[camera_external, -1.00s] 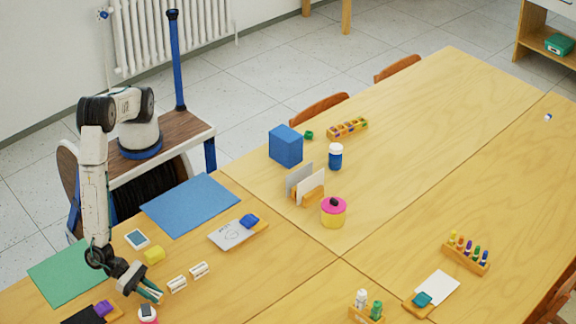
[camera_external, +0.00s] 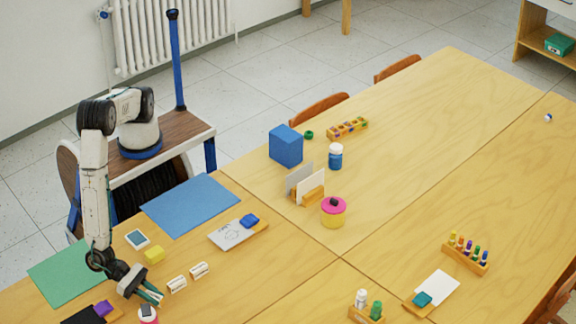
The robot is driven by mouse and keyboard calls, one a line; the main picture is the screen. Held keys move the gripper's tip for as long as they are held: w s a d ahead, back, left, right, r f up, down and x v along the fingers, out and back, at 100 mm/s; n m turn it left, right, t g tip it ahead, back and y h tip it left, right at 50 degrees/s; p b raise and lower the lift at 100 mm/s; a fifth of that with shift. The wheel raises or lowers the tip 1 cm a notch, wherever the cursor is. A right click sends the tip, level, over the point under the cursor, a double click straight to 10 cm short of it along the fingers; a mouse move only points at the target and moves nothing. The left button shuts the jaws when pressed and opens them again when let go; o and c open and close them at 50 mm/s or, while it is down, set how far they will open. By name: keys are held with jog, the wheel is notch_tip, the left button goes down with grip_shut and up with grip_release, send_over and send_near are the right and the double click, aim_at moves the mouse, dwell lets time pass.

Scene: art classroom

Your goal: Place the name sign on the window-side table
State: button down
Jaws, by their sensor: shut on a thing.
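Two small white name signs stand in a slanting row on the near-left table (camera_external: 250,281): a nearer one (camera_external: 177,285) and a farther one (camera_external: 199,270). My gripper (camera_external: 155,296) points down to the table at the near-left end of this row, in line with it. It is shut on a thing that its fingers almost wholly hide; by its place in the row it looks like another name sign. The nearer visible sign is just right of the fingertips. I cannot tell whether the held thing is off the table.
A pink-and-white object (camera_external: 148,315) is close below my gripper. A yellow block (camera_external: 154,255), a small device (camera_external: 137,239) and a purple item (camera_external: 103,308) are around it. Green (camera_external: 65,273) and blue (camera_external: 190,205) sheets lie farther back. The far table (camera_external: 440,110) has broad free room.

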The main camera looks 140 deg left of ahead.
jog(key=c, duration=1.2)
grip_release()
jog(key=shift+o, duration=0.2)
